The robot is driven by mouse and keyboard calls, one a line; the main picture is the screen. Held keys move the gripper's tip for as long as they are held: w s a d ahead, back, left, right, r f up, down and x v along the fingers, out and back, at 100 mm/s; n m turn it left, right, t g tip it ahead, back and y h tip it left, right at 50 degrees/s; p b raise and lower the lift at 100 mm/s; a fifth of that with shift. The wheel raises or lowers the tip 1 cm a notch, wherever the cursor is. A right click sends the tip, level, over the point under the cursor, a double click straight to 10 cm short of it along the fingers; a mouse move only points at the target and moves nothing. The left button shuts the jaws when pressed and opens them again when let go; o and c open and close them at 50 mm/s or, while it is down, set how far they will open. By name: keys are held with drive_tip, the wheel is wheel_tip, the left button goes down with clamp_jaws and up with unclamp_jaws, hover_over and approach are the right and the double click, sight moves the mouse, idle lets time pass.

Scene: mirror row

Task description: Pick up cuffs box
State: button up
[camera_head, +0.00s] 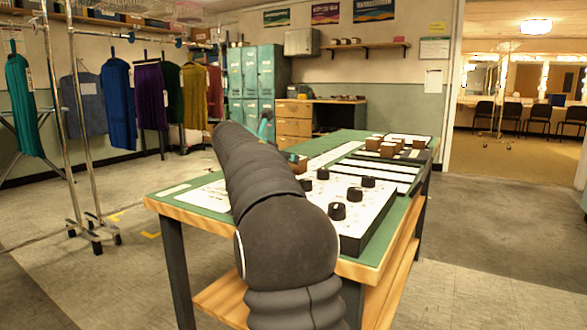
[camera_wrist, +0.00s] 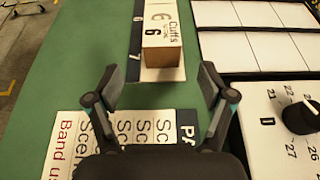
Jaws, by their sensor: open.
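The cuffs box (camera_wrist: 162,55) is a small block with a brown front and a white top label reading "Cuffs" and "6". It sits on a white numbered strip on the green table top, at the upper middle of the wrist view. My gripper (camera_wrist: 158,80) is open and empty, its two fingers spread to the left and right. In that view the box lies just beyond the fingertips, between their lines, with no contact visible. In the head view my arm covers much of the table's middle, and I cannot pick out the cuffs box there for sure.
A white panel with black knobs (camera_head: 338,211) stands at the table's near right; one knob (camera_wrist: 301,117) shows right of my gripper. Several brown-and-white boxes (camera_head: 388,149) sit at the far end. A printed sheet (camera_wrist: 115,143) lies below the fingers. Green table (camera_wrist: 60,75) is bare at left.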

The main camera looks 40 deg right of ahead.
drive_tip(key=b+x, duration=0.1)
drive_tip(key=x, duration=0.8)
drive_tip(key=shift+s+d, duration=0.1)
drive_tip(key=c, duration=1.3)
